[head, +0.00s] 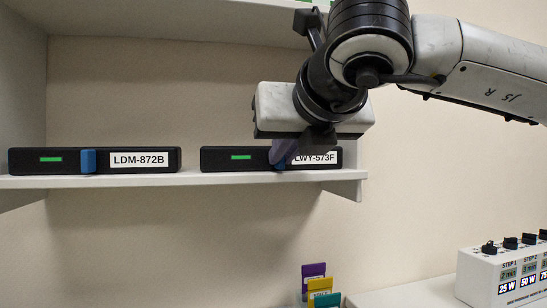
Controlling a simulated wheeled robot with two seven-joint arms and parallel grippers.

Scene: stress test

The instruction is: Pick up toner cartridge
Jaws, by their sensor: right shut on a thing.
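Two black toner cartridges lie on a white shelf (190,181) in the head view. The left cartridge (130,171) has a green mark, a blue tab and a label LDM-872B. The right cartridge (217,159) has a green mark and a label partly covered, reading about LWY-573F. My right gripper (288,154) reaches down from the upper right and is shut at the middle of the right cartridge, where a bluish-purple part shows at its fingers. That cartridge looks level and at shelf height; whether it touches the shelf is hard to tell. My left gripper is out of view.
Another shelf board (190,22) runs above, and a side panel (22,90) closes the left. The shelf ends near my arm. Below stand purple, yellow and teal cards (315,283). A white box with black knobs (505,272) sits at the lower right.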

